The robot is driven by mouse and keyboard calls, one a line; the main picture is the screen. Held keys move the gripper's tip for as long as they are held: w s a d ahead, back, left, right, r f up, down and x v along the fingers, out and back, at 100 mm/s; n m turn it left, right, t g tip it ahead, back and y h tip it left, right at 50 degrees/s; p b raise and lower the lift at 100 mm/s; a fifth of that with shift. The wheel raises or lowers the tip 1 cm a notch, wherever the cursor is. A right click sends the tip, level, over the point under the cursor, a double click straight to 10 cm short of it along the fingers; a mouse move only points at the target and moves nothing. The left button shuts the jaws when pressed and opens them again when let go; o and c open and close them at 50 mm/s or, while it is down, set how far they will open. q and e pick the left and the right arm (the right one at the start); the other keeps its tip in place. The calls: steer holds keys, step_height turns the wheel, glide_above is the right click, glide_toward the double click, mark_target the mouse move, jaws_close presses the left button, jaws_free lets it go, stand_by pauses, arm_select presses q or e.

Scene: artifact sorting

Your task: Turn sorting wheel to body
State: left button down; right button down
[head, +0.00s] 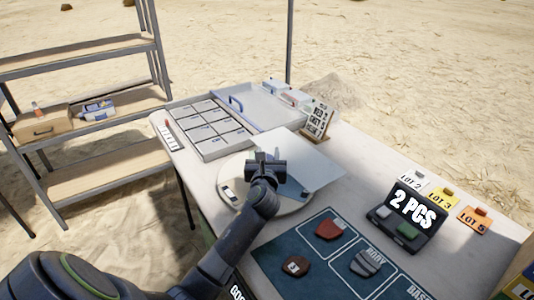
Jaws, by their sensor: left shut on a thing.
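The sorting wheel (232,203) is a pale round disc on the table, partly covered by my left arm and gripper. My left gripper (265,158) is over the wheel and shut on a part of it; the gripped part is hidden. A small dark-and-white piece (229,194) lies on the wheel's left side. A red-brown piece (331,229), a brown piece (295,265) and a grey striped piece (366,263) lie on the mat. My right gripper is not in view.
A divided tray (208,130) and a blue-handled tray (262,108) are behind. A lettered sign (317,120) stands near them. A black "2 PCS" display (408,216) and lot tags (441,197) are at right.

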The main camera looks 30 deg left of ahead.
arm_select(q)
steer(key=c, duration=0.9)
jaws_free()
steer(key=p+v, duration=0.2)
steer(key=v, duration=1.5)
steer(key=shift+s+f, duration=0.1)
steer(key=shift+s+d, duration=0.1)
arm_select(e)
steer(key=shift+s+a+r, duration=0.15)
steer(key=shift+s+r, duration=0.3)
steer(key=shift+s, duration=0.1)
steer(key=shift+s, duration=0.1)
